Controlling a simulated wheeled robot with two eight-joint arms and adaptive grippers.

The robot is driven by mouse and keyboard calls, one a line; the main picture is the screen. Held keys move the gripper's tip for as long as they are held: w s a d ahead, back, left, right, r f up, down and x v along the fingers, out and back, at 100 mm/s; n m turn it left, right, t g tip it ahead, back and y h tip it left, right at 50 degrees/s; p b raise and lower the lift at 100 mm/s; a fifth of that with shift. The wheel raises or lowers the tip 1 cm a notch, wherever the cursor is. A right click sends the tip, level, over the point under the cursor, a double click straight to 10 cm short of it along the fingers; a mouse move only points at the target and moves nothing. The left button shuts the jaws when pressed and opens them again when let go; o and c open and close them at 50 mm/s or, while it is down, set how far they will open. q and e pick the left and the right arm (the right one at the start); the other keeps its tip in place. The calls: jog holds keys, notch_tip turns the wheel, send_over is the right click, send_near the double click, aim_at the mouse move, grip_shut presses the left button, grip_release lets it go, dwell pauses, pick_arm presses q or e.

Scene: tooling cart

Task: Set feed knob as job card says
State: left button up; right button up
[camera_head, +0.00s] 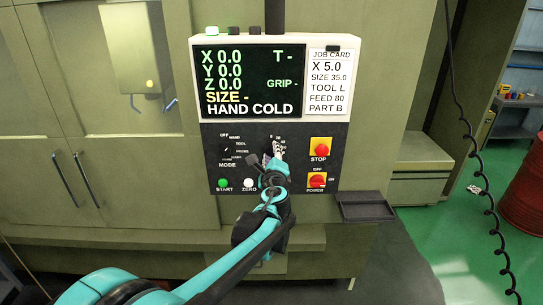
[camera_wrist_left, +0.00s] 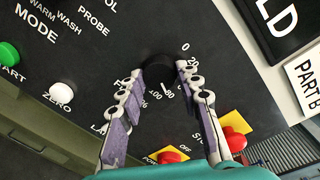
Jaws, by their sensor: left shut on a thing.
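The job card (camera_head: 329,83) beside the screen reads X 5.0, SIZE 35.0, TOOL L, FEED 80, PART B. My left gripper (camera_head: 277,152) is at the dial right of the mode knob and hides most of it. In the left wrist view my left gripper (camera_wrist_left: 158,82) is shut on the black feed knob (camera_wrist_left: 157,66), one finger on each side. Printed numbers, including 0, 80 and 100, run around the knob. I cannot tell where its pointer stands. My right gripper is not in view.
The screen (camera_head: 251,82) reads X, Y and Z 0.0 and HAND COLD. The mode knob (camera_head: 226,149), green START button (camera_head: 223,184), white ZERO button (camera_head: 249,183), red STOP button (camera_head: 320,149) and red power switch (camera_head: 317,181) surround the dial. A small dark tray (camera_head: 366,211) sits below right.

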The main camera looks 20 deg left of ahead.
pick_arm(q)
jog(key=shift+f+m, duration=0.1)
jog(key=shift+m, duration=0.5)
jog(key=o, duration=1.2)
jog(key=shift+c, duration=0.2)
jog(key=v, duration=1.2)
jog(key=shift+d, duration=0.15)
